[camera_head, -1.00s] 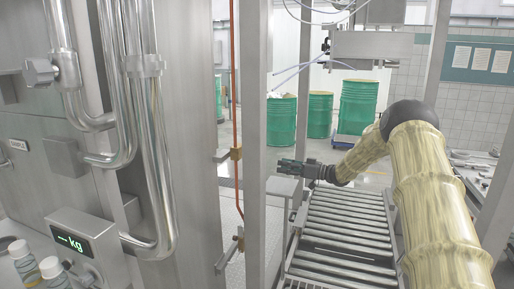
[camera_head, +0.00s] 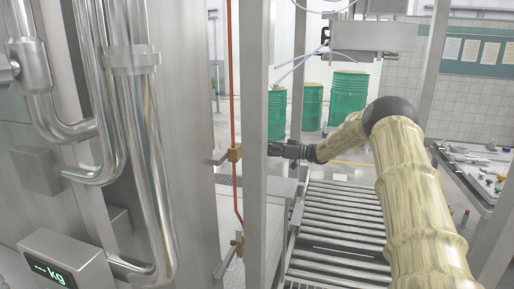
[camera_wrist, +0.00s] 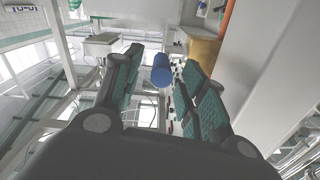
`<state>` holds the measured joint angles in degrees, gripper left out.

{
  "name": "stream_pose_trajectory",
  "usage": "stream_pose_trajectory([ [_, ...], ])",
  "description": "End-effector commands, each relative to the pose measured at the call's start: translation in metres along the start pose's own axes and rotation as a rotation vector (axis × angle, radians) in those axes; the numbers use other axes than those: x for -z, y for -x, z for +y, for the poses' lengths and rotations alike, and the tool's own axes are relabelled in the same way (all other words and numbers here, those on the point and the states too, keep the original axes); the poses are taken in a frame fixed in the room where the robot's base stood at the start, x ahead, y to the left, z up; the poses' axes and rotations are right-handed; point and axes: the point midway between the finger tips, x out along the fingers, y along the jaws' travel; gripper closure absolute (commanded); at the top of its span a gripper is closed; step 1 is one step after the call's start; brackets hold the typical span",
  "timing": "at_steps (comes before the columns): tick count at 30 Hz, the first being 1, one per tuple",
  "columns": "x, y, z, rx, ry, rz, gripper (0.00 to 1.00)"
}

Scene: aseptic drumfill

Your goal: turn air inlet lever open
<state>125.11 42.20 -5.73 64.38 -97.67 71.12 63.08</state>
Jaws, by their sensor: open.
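A blue cylindrical grip (camera_wrist: 161,72), which looks like the lever's handle, shows between my open fingers in the wrist view, seen nearly end-on. I cannot tell whether the fingers touch it. A brass valve body (camera_wrist: 203,48) is just beyond the right finger. In the head view, a brass valve (camera_head: 235,153) sits on the thin copper pipe (camera_head: 233,80), left of the steel post. My gripper (camera_head: 272,150) is at the post's right edge at about that valve's height. The blue grip is not visible in the head view. My gripper (camera_wrist: 163,62) is open.
The upright steel post (camera_head: 264,90) stands between the copper pipe and my gripper in the head view. A second brass fitting (camera_head: 238,242) is lower on the pipe. A roller conveyor (camera_head: 338,225) lies below my arm. Green drums (camera_head: 347,98) stand behind.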

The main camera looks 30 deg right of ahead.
Motion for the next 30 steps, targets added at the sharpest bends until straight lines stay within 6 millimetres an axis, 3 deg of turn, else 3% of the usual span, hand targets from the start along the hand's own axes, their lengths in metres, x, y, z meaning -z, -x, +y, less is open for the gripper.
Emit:
stream_pose_trajectory([
  [9, 0.000, -0.037, 0.000, 0.002, 0.000, 0.000, 0.58],
  [21, -0.001, -0.043, 0.000, 0.001, 0.000, 0.000, 0.58],
  [28, -0.001, -0.042, 0.000, 0.001, 0.000, 0.000, 1.00],
  [30, 0.000, -0.042, 0.000, 0.001, 0.000, 0.000, 1.00],
])
